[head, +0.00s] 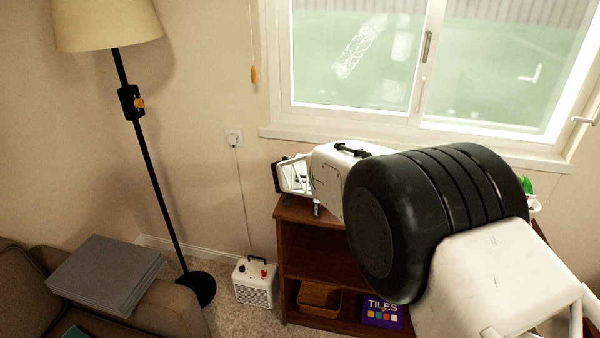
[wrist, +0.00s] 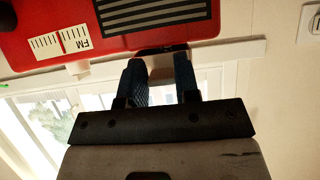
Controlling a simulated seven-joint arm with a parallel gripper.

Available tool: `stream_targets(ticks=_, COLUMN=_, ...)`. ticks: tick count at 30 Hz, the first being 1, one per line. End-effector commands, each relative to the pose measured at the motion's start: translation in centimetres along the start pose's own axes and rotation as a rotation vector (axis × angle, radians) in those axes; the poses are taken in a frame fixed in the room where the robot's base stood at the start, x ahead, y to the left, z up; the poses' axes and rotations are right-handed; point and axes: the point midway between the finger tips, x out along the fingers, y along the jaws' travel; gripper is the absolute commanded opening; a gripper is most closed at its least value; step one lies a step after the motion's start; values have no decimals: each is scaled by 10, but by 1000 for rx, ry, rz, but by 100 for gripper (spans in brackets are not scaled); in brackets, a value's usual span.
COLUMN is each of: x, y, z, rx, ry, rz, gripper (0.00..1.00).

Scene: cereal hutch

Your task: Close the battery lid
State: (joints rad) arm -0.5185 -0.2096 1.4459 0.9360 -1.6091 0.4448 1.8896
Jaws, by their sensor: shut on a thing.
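A red radio (wrist: 115,28) fills the top of the wrist view, with a striped grille and an FM dial. My gripper (wrist: 161,58) reaches up to the radio's near edge. Its two dark, textured fingers are shut on a small dark piece (wrist: 160,49) at that edge. I cannot tell whether this piece is the battery lid, and no open battery compartment is visible. In the head view my arm covers the radio, and the fingertips cannot be made out.
A wooden shelf unit (head: 285,260) stands below the window (head: 420,70). It holds a basket (head: 319,299) and a purple TILES box (head: 383,311). A white box (head: 255,283) stands on the floor left of it, beside a floor lamp (head: 150,155) and a sofa (head: 185,318).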

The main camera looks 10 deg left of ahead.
Motion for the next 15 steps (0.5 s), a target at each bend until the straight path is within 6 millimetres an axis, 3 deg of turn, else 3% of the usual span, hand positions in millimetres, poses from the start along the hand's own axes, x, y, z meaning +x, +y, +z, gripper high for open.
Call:
stream_targets(ticks=2, x=1, y=1, z=4, rx=-1, ry=-4, rz=1, gripper=0)
stream_targets(ticks=3, x=1, y=1, z=4, rx=-1, ry=-4, rz=1, gripper=36)
stream_targets(ticks=7, x=1, y=0, z=2, rx=-1, ry=-2, rz=0, gripper=55)
stream_targets(ticks=15, x=0, y=0, z=0, rx=0, ry=-1, rz=0, gripper=55)
